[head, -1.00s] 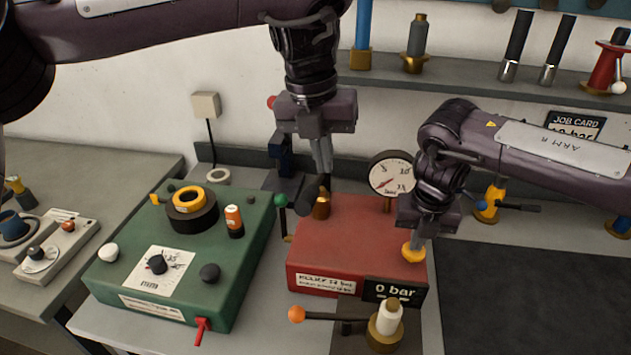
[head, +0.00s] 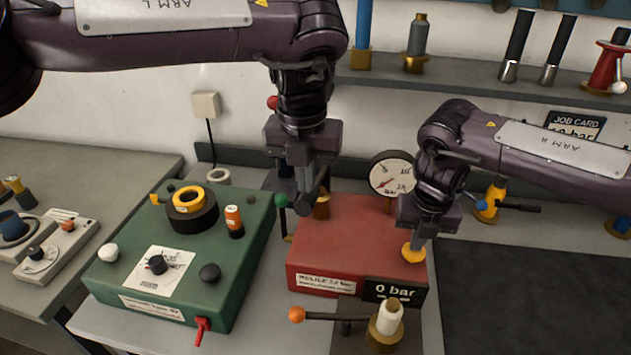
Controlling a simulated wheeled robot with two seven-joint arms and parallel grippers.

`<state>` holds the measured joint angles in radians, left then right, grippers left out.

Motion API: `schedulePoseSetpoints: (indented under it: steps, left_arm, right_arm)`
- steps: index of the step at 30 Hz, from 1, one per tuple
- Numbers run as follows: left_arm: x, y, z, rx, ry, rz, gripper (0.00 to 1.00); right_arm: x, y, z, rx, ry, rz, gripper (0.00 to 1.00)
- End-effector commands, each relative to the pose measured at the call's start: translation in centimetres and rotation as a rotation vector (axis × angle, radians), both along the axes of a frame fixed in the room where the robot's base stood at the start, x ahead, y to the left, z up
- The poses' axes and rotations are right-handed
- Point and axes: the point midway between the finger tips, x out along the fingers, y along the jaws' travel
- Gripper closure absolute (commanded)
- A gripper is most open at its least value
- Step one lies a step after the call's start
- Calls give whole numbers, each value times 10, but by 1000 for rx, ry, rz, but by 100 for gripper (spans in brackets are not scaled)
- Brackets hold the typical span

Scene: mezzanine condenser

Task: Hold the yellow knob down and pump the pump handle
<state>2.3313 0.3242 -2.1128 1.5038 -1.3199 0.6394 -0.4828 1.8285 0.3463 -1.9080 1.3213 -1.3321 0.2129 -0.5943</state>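The yellow knob (head: 413,253) is at the front right corner of the red box (head: 345,235). My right gripper (head: 419,238) is directly above it, with its narrow fingertips together at the knob's top; how far the knob is pressed cannot be told. Which lever is the pump handle is not clear. The gauge (head: 392,174) stands behind the box; the display (head: 393,291) reads 0 bar.
A green box (head: 187,260) with several knobs stands left. A green-ball lever (head: 281,201) is close to my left gripper. An orange-ball lever (head: 297,314) lies in front of the red box. A dark mat (head: 535,295) at right is clear.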

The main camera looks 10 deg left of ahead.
Motion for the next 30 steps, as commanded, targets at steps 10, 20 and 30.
schedulePoseSetpoints:
  steps: [10,20,30]
  left_arm:
    - [0,0,-3,0,0,0,100]
    - [0,0,-10,-1,2,0,100]
    - [0,0,-34,-1,1,0,100]
  right_arm:
    - [-1,0,-1,-2,3,1,100]
    - [-1,0,-1,-2,3,1,100]
    - [-1,0,-2,-2,3,1,100]
